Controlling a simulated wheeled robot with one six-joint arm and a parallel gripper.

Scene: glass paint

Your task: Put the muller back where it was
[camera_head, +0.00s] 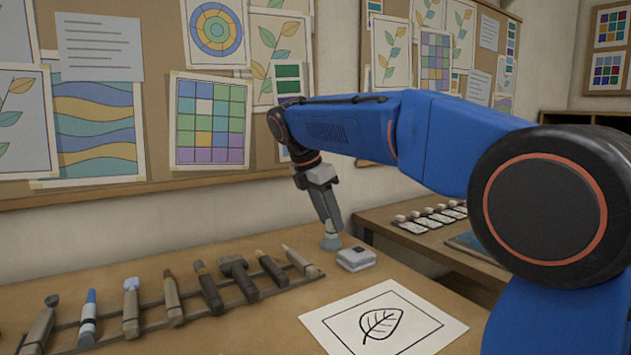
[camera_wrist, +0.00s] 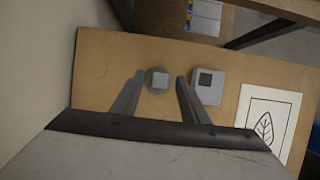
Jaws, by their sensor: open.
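The muller (camera_head: 331,242) stands upright on the table near the back wall, a small grey piece with a wider foot. It also shows in the wrist view (camera_wrist: 159,80), seen from above between the fingertips. My gripper (camera_head: 329,226) points down right over it. In the wrist view my gripper (camera_wrist: 157,80) has its two fingers apart, one on each side of the muller, with gaps visible. The fingers do not appear to press on it.
A small pale box (camera_head: 356,259) with a dark square top sits close to the right of the muller. A leaf drawing (camera_head: 384,322) lies nearer the front. A rack (camera_head: 140,325) with several brushes and tools runs along the left. A second table (camera_head: 420,236) stands at right.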

